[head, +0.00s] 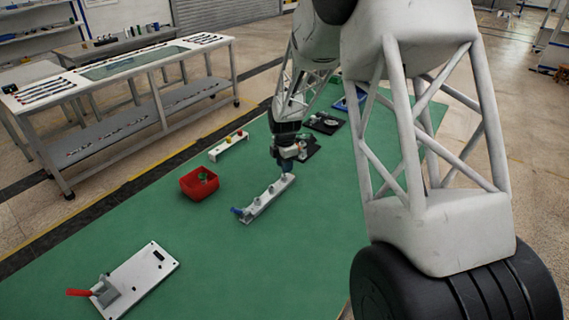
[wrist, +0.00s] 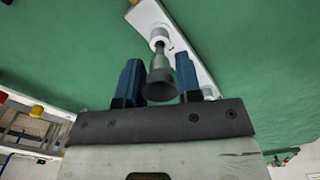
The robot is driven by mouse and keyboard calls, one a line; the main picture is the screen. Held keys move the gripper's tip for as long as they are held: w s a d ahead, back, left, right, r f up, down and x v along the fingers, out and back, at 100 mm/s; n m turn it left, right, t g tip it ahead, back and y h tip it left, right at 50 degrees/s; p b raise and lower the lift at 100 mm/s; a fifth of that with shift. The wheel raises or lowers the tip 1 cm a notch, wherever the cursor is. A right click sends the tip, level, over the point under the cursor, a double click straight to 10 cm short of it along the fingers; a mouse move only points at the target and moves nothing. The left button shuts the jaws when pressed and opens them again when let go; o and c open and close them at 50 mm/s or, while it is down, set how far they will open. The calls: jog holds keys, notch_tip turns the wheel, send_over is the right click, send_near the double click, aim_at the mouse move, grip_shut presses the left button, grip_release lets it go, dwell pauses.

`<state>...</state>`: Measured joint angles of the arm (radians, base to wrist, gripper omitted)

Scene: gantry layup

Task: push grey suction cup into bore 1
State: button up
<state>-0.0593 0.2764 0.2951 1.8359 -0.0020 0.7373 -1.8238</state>
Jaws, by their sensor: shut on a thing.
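My gripper (head: 287,163) is over the far end of a pale bar (head: 260,205) on the green mat. In the wrist view, the blue fingers of my gripper (wrist: 159,72) are shut on a grey suction cup (wrist: 160,85), its flared end towards the camera. Its narrow end points at a round white boss on the bar (wrist: 186,46). I cannot tell whether it is inside a bore or just above it. A blue piece (head: 237,211) is at the bar's near end, and grey round parts stand along the bar. No bore number is readable.
A red bin (head: 190,187) with a green item inside stands left of the bar. Behind it is a white rail (head: 228,149) with red and yellow parts. A white plate with a red-handled clamp (head: 107,291) lies at front left. Dark fixtures (head: 322,124) lie behind my gripper. The mat between is clear.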

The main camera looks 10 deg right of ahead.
jog(key=shift+f, duration=1.35)
jog(key=o, duration=1)
jog(key=shift+r, duration=0.15)
jog(key=shift+r, duration=3.75)
